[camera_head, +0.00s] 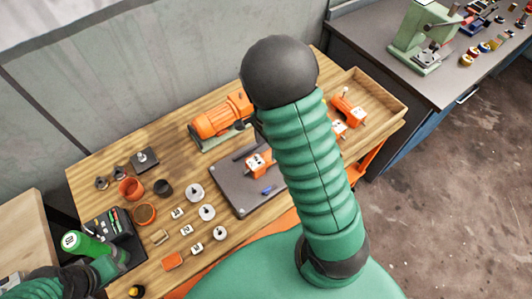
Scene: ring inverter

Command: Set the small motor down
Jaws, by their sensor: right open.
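A small orange motor (258,165) with a pale face sits on the dark grey board (235,197) on the wooden bench. My right arm, green and ribbed with a black rounded joint, crosses the middle of the view and covers the board's right side. My right gripper (247,151) is mostly hidden behind it; only a dark part shows close beside the small motor, and it is open. Whether it touches the motor I cannot tell. My left arm comes in at the lower left, and its jaws cannot be made out.
A larger orange motor (222,116) stands behind the board. A wooden tray (388,98) at the right holds more orange parts. Several washers, cups and small blocks lie on the bench's left half. A black organizer (122,234) stands at the front left. A blue piece (267,191) lies on the board.

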